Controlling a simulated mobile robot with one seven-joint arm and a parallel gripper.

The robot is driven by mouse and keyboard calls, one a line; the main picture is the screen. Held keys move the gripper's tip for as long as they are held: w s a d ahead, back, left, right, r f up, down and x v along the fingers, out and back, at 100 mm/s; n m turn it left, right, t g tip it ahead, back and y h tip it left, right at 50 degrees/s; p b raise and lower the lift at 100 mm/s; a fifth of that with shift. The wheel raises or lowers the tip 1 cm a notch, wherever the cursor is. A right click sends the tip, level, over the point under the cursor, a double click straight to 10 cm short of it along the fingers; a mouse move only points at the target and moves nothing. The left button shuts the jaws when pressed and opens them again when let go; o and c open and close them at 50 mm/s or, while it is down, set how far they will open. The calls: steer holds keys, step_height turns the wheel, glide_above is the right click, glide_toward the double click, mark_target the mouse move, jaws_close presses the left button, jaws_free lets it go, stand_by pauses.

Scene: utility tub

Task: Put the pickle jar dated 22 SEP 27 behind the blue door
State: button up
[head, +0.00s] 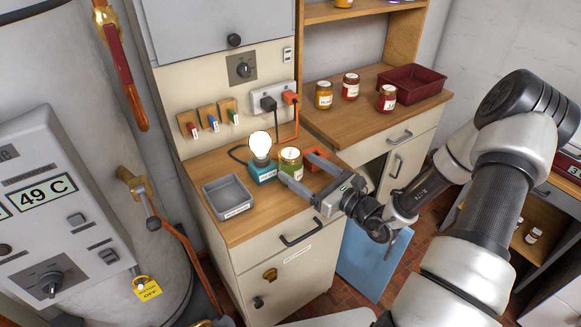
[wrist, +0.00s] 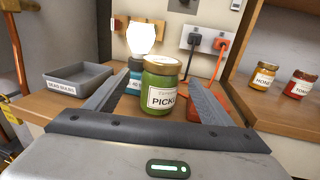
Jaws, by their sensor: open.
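A green pickle jar (head: 290,167) with a gold lid stands upright on the wooden counter. Its label in the wrist view (wrist: 160,97) reads "PICK…"; no date is legible. My gripper (head: 297,165) is open, with one finger on each side of the jar; contact cannot be told. The fingers also show in the wrist view (wrist: 160,78). A blue door (head: 372,258) hangs low, right of the cream cabinet, and appears swung open. The space behind it is mostly hidden by my arm.
A lit lamp on a teal base (head: 263,168) stands close left of the jar, a grey tray (head: 228,196) farther left. An orange-red object (head: 318,160) is just right. Several jars and a dark red tray (head: 412,84) occupy the right counter.

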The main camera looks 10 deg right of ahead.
mark_target(290, 159)
steer(key=x, duration=0.5)
steer(key=shift+d+r, duration=0.1)
steer(key=shift+r, duration=0.2)
steer(key=c, duration=1.6)
